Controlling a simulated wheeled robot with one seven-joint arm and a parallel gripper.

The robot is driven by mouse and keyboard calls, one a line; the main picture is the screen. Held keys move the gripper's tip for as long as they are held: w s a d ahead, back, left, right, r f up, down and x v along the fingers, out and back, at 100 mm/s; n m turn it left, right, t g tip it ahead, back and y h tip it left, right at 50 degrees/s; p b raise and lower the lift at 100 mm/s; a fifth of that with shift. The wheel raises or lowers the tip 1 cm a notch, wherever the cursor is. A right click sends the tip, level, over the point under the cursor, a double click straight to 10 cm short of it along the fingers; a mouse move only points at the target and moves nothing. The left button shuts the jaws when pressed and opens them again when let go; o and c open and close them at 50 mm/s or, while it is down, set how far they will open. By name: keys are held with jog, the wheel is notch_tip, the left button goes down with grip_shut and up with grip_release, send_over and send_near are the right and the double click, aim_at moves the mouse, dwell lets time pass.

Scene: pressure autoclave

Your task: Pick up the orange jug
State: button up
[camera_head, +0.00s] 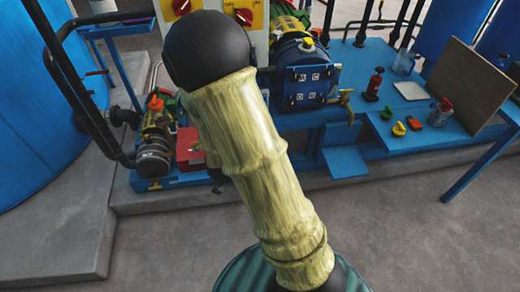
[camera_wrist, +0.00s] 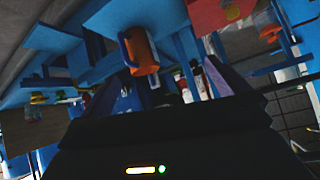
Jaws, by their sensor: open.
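That view looks turned over. My gripper (camera_wrist: 165,82) is open, its two dark fingers apart at the lower middle, with the jug beyond and above them. They look apart from it, though the distance is hard to judge. In the head view my thick yellowish arm fills the middle and hides my gripper. I cannot make out the jug there for sure.
A blue bench (camera_head: 350,60) carries a blue-fronted cylindrical vessel (camera_head: 305,75), a red bottle (camera_head: 374,84), and small green, yellow and orange pieces (camera_head: 399,128). A brown board (camera_head: 468,85) leans at right. A pump (camera_head: 155,145) stands at left. Grey floor (camera_head: 420,225) is clear in front.

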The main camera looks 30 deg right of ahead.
jog(key=d+f+m+t+h+b, duration=0.1)
jog(key=d+f+t+h+b, duration=0.3)
jog(key=f+h+b, duration=0.3)
notch_tip(320, 180, down, 3)
jog(key=t+b, duration=0.1)
jog(key=b, duration=0.3)
jog(key=b+x, duration=0.1)
jog(key=x, duration=1.1)
jog(key=shift+w+d, duration=0.1)
jog(key=shift+w, duration=0.05)
jog(key=x, duration=0.3)
jog(key=b+x, duration=0.1)
jog(key=x, duration=0.1)
jog(key=shift+r, duration=0.4)
